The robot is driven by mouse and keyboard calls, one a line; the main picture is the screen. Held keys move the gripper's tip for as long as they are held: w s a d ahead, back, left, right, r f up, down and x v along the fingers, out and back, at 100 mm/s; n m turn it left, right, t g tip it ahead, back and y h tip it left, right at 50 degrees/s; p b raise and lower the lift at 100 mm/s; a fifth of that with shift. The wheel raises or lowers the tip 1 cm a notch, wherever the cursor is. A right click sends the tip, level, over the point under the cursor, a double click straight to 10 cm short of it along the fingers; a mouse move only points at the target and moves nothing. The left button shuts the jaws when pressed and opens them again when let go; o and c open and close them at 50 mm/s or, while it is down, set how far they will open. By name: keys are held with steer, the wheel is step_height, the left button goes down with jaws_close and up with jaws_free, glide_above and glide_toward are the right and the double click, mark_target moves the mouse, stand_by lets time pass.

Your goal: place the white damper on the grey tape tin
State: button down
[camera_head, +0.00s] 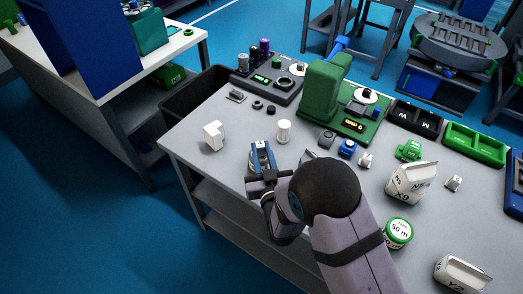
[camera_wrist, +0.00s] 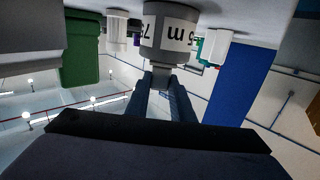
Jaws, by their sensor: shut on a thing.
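The white damper (camera_wrist: 161,77) looks like the small piece, grey in shade, between my fingertips in the wrist view. My gripper (camera_head: 263,148) is shut on it, low over the front left of the table, fingers pointing away from me. The grey tape tin (camera_wrist: 178,32), with a white label, is directly beyond the fingertips in the wrist view, which is upside down. The damper appears at the tin's top end; I cannot tell whether they touch. In the head view the fingers and arm largely hide both.
A white cylinder (camera_head: 283,131) stands just right of my fingertips, and a white block (camera_head: 213,136) stands to the left. A green machine (camera_head: 325,95) is behind to the right. A green-labelled tin (camera_head: 397,232) and a white bag (camera_head: 411,184) stand right of my arm.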

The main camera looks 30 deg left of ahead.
steer(key=shift+f, duration=0.25)
steer(key=c, duration=1.5)
jaws_free()
steer(key=shift+c, duration=0.2)
steer(key=shift+r, duration=0.25)
steer(key=shift+s+d+f, duration=0.2)
steer(key=shift+s+d, duration=0.05)
steer(key=b+v, duration=0.2)
steer(key=v, duration=0.5)
steer(key=shift+w+r, duration=0.15)
